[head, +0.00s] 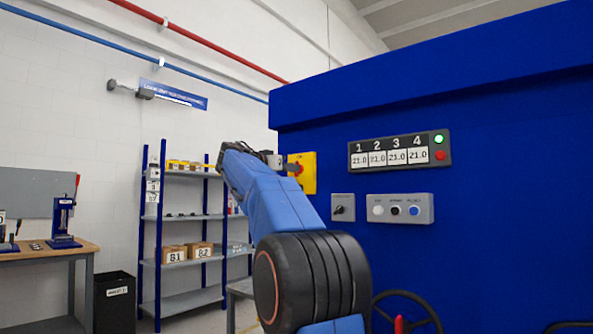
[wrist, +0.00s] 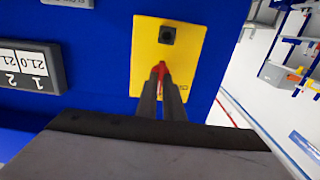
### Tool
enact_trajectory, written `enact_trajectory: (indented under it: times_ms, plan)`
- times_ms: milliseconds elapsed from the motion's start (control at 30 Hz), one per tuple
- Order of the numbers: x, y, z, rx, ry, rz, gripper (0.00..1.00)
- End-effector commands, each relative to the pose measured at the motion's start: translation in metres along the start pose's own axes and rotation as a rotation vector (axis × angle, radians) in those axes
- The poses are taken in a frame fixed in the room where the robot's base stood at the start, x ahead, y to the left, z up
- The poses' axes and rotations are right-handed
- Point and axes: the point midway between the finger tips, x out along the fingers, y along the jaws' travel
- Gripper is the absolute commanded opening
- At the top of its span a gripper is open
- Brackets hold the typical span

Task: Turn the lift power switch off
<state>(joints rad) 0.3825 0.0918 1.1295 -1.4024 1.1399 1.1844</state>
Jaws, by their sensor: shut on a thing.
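The lift power switch is a yellow plate with a red handle, mounted near the left edge of the blue machine's front. The yellow plate (head: 308,172) shows in the head view, partly behind my gripper (head: 285,166). In the wrist view the yellow plate (wrist: 186,40) carries a dark square part (wrist: 167,35) and the red handle (wrist: 161,70). My gripper (wrist: 161,84) is shut on the red handle, its two dark fingers on either side of it. Most of the handle is hidden between the fingers.
A display panel (head: 399,151) with several readings, a green light and a red button is right of the switch. Below are a small selector box (head: 343,207) and a button box (head: 400,208). Shelves (head: 195,215) and a workbench (head: 45,251) stand at the left.

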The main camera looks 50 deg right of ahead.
Motion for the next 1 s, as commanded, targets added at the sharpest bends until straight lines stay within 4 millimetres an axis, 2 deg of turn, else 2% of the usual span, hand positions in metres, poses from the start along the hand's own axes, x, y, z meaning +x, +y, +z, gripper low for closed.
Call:
enact_trajectory:
  times_ms: [233, 700, 1000]
  plan:
    - [-0.0002, -0.0002, -0.0001, -0.021, 0.000, -0.001, 0.00]
    - [-0.0002, 0.0000, -0.0002, -0.454, 0.000, -0.001, 0.00]
    - [-0.0002, 0.0000, -0.0001, -0.526, 0.000, -0.001, 0.00]
